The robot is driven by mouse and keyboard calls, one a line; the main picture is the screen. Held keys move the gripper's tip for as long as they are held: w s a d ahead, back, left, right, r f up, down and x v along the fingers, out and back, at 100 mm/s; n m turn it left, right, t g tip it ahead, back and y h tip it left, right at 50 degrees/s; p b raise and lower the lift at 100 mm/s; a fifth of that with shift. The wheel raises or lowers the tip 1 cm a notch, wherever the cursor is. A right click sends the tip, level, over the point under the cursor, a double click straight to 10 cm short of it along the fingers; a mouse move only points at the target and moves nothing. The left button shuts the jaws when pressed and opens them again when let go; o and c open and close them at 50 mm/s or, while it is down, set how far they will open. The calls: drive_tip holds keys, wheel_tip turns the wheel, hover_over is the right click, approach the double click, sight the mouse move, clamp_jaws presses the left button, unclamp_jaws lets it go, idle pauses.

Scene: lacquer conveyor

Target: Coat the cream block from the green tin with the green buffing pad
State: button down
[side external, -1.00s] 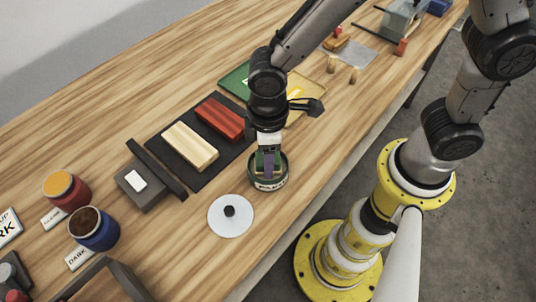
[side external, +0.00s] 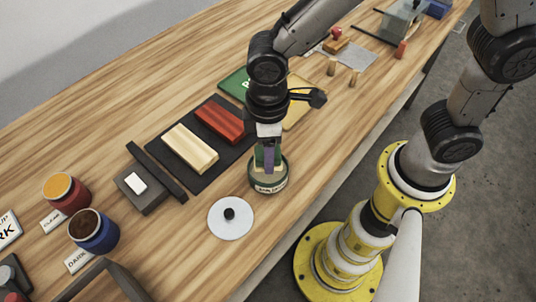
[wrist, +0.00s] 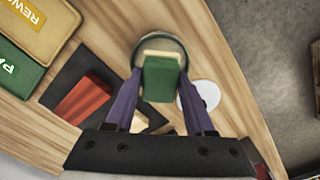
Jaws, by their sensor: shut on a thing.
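The cream block (side external: 190,148) lies on a dark mat (side external: 208,178), left of my gripper in the side view; a pale part of it (wrist: 139,124) shows behind a finger in the wrist view. The green tin (side external: 270,188) stands open in front of the mat, and its rim (wrist: 184,47) shows in the wrist view. My gripper (side external: 267,160) is shut on the green buffing pad (wrist: 162,80) and holds it upright over the tin's mouth. The pad has a pale face at its far end. Whether it touches the contents is hidden.
A red block (side external: 220,123) lies beside the cream block. A white round lid (side external: 230,220) with a black knob lies left of the tin. A grey box (side external: 140,187) and a dark bar stand left of the mat. Green and yellow trays (side external: 298,108) lie behind my gripper.

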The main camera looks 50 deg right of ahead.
drive_tip(key=shift+r, duration=2)
drive_tip(key=shift+w, duration=0.1)
